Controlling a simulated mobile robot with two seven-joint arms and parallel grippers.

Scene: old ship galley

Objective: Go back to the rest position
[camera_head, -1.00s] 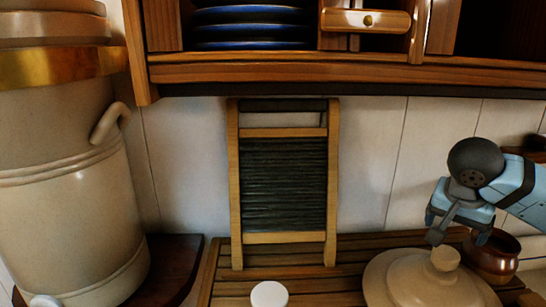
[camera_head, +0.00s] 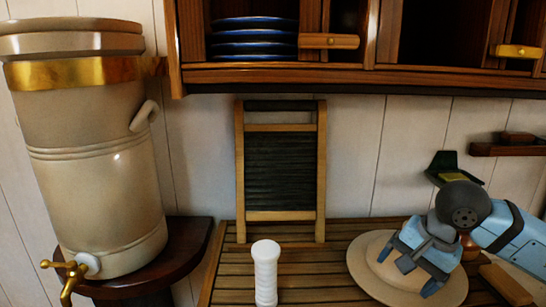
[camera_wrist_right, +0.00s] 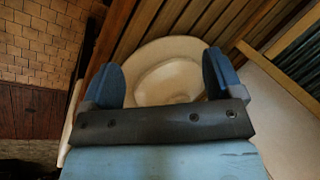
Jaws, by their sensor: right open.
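My right gripper (camera_head: 415,278) is open and nothing shows between its fingers. It hangs in front of a pale round lid-like piece (camera_head: 366,265) on the slatted wooden board and hides part of it. In the right wrist view the two blue fingers of my right gripper (camera_wrist_right: 162,65) stand wide apart, with the pale round piece (camera_wrist_right: 175,48) beyond them. I cannot tell the exact gap between them. My left gripper is not in view.
A white ribbed cylinder (camera_head: 265,272) stands on the slatted board (camera_head: 325,285). A washboard (camera_head: 281,170) leans on the wall behind. A large crock (camera_head: 95,185) with a brass tap is at left. A cupboard with blue plates (camera_head: 255,42) hangs above.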

